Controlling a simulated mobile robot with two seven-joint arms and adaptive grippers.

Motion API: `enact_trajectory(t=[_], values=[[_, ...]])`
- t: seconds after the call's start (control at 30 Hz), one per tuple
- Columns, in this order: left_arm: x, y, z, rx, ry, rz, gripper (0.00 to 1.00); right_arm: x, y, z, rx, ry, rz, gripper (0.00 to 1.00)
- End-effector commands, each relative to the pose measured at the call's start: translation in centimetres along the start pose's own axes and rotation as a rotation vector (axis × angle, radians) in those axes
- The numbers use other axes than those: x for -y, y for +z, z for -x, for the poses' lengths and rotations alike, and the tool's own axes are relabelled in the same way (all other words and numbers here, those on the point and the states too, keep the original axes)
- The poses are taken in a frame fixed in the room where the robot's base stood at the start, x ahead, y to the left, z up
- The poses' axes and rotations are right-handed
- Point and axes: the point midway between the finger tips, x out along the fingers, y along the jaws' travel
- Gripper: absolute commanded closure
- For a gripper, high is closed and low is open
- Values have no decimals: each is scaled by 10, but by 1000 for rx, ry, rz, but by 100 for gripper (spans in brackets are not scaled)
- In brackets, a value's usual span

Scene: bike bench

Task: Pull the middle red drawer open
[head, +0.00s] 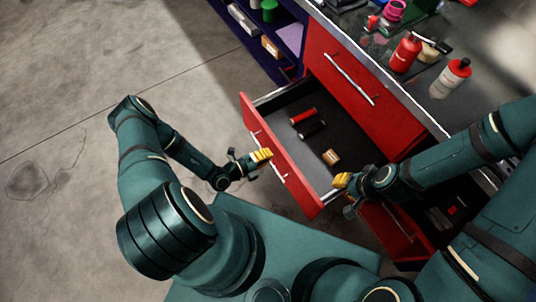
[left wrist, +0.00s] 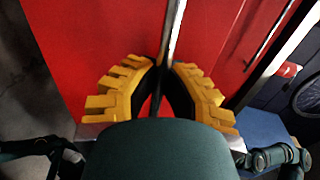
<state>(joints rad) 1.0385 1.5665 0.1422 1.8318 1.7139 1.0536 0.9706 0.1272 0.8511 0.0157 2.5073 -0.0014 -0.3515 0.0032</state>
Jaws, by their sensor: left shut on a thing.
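The red drawer (head: 298,185) below the closed top drawer stands pulled well out, its dark tray in view. Its long metal handle (head: 282,170) runs along the front. My left gripper (head: 263,155) is at this handle. In the left wrist view its yellow fingers (left wrist: 163,88) are shut around the bar handle (left wrist: 175,30), close against the red front (left wrist: 105,45). My right gripper (head: 341,180) is at the near right side edge of the open drawer; whether it is open or shut is unclear.
Inside the drawer lie a red cylinder (head: 303,116), a black cylinder (head: 312,129) and a small tan box (head: 331,157). The closed top drawer (head: 350,95) is above. Another red drawer (head: 400,240) stands open at lower right. Bottles (head: 405,52) stand on the bench top. Floor at left is clear.

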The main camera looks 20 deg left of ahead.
Motion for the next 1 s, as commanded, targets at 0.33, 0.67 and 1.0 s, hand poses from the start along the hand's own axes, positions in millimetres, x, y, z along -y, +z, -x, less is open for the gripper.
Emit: enact_trajectory(t=[0.33, 0.67, 1.0], values=[[0, 1, 1, 3, -1, -1, 100, 0, 0, 0, -1, 0, 0, 72], [0, 1, 0, 2, -1, -1, 59, 0, 0, 0, -1, 0, 0, 72], [0, 1, 8, 1, 0, 0, 59, 0, 0, 0, -1, 0, 0, 72]])
